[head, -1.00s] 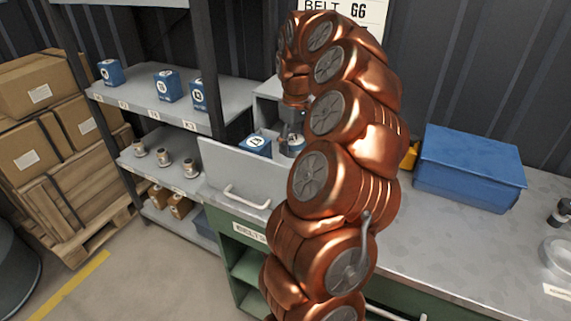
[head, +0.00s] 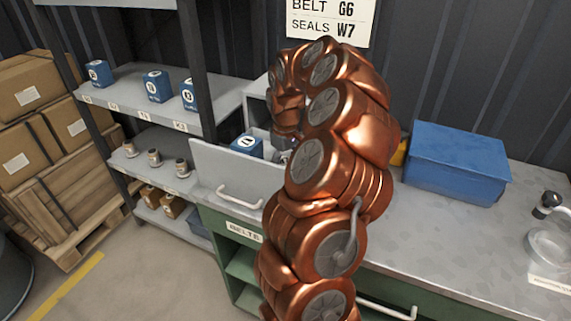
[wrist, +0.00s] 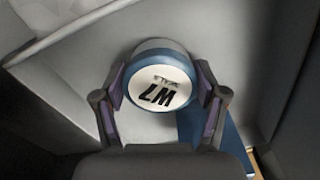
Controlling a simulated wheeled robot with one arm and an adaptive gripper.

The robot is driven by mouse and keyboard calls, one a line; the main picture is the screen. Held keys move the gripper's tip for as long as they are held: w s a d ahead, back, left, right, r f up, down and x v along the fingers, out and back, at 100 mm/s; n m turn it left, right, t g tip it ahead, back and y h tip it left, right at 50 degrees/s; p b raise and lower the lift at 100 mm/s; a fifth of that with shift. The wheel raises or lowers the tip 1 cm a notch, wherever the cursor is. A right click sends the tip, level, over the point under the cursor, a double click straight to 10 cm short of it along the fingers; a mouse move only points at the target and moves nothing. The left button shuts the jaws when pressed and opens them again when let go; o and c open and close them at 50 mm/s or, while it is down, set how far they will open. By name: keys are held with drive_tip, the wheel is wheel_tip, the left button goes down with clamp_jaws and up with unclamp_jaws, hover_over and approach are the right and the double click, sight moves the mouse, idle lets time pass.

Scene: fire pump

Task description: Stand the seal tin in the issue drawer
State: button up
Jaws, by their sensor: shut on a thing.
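The seal tin (wrist: 160,88) is round with a blue rim and a white lid marked W7, which faces the wrist camera. My gripper (wrist: 161,98) is shut on it, with a finger on either side. In the head view my gripper (head: 284,142) is low inside the open issue drawer (head: 236,178), mostly behind the drawer front and my arm. The tin is hidden or too small to tell there. In the wrist view grey drawer walls surround the tin. I cannot tell whether its base touches the drawer floor.
A blue box (head: 247,146) stands in the drawer; part of it shows close beside the tin in the wrist view (wrist: 222,145). A wall sign (head: 328,20) reads BELT G6, SEALS W7. A large blue case (head: 457,163) lies on the bench. Shelves (head: 150,110) stand left.

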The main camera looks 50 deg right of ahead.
sight(285, 163)
drive_tip(key=shift+f, duration=0.15)
drive_tip(key=o, duration=1.4)
drive_tip(key=shift+r, duration=0.6)
wheel_tip(285, 163, up, 11)
drive_tip(key=shift+r+b, duration=0.1)
drive_tip(key=shift+b, duration=1.05)
